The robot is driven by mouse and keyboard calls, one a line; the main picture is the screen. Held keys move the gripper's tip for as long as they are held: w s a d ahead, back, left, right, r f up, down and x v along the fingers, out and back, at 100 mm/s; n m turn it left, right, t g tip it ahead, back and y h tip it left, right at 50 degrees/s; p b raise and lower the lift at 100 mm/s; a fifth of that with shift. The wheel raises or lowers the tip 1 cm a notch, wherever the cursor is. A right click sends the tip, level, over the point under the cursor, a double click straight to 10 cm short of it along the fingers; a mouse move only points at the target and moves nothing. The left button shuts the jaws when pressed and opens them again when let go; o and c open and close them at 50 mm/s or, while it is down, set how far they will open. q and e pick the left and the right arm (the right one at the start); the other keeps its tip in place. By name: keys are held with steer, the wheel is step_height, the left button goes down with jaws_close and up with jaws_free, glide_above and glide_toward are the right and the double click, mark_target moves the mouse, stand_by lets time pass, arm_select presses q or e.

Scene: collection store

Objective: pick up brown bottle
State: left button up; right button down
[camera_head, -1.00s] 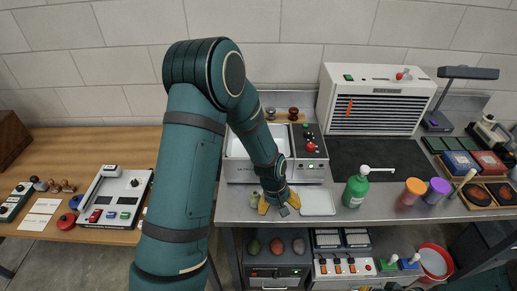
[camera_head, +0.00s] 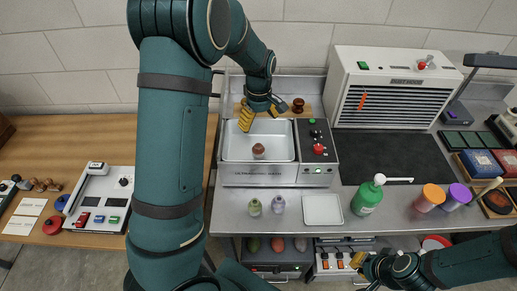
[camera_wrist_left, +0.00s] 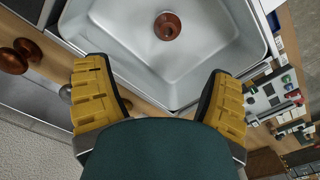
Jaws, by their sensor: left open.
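A small brown bottle (camera_head: 258,151) stands in the basin of the ultrasonic bath (camera_head: 228,172). In the left wrist view the brown bottle (camera_wrist_left: 167,26) is seen from above, near the top middle, beyond the fingertips. My left gripper (camera_head: 262,114) is over the back edge of the bath, behind the bottle and apart from it. Its yellow fingers are spread in the left wrist view (camera_wrist_left: 160,100), with nothing between them. My right gripper (camera_head: 358,268) is low at the right, before the bench; its opening is unclear.
Dark brown knob-shaped items (camera_wrist_left: 20,54) stand on a wooden board behind the bath; one (camera_head: 298,105) shows in the head view. Two small bottles, greenish (camera_head: 254,206) and purple (camera_head: 279,204), and a white tray (camera_head: 322,209) are in front. A green pump bottle (camera_head: 366,196) stands right.

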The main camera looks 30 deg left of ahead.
mark_target(258, 147)
arm_select(q)
steer(key=f, duration=0.7)
steer(key=shift+s+d, duration=0.1)
steer(key=shift+s, duration=0.1)
steer(key=f, duration=0.2)
steer(key=s+f, duration=0.1)
steer(key=f, duration=0.1)
steer(key=shift+d+f, duration=0.15)
steer(key=shift+d, duration=0.05)
steer(key=shift+f, duration=0.6)
jaws_close()
